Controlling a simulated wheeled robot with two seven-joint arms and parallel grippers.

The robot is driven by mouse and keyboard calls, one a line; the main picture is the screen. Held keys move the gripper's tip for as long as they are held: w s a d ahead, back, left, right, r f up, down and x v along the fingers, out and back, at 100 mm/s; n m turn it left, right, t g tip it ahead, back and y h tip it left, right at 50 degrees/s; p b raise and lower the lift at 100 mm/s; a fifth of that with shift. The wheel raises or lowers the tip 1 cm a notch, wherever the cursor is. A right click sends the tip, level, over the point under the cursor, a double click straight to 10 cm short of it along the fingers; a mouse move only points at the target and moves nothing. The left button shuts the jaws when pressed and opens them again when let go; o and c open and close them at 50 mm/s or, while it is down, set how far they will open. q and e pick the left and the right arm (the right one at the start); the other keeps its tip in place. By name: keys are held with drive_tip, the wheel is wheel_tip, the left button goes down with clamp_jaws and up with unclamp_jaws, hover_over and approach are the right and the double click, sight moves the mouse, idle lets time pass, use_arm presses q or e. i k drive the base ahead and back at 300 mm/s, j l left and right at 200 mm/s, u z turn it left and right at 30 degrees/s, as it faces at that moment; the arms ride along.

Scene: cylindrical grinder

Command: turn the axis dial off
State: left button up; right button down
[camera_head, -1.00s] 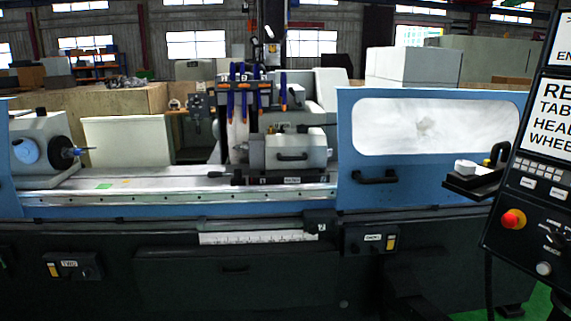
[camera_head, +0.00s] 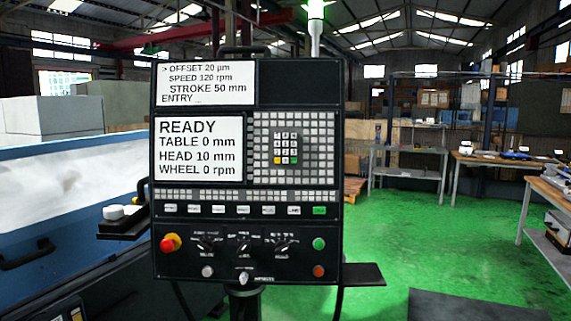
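The control panel (camera_head: 165,225) of the grinder stands upright in the middle of the view and faces me. Its lower strip bears three dark rotary dials side by side: a left dial (camera_head: 209,241), a middle dial (camera_head: 243,246) and a right dial (camera_head: 282,243). Their printed labels are too small to read, so I cannot tell which is the axis dial or where each one points. The lower screen (camera_head: 200,148) reads READY, TABLE 0 mm, HEAD 10 mm, WHEEL 0 rpm. Neither of my grippers shows.
A red emergency button (camera_head: 170,243) sits left of the dials. Green (camera_head: 319,243) and red (camera_head: 318,271) buttons sit right. Small silver knobs (camera_head: 208,272) are below. A dark shelf (camera_head: 362,274) juts out right. The blue machine guard (camera_head: 70,165) is left; green floor is open right.

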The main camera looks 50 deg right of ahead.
sight(244, 247)
drive_tip(key=z, duration=1.45)
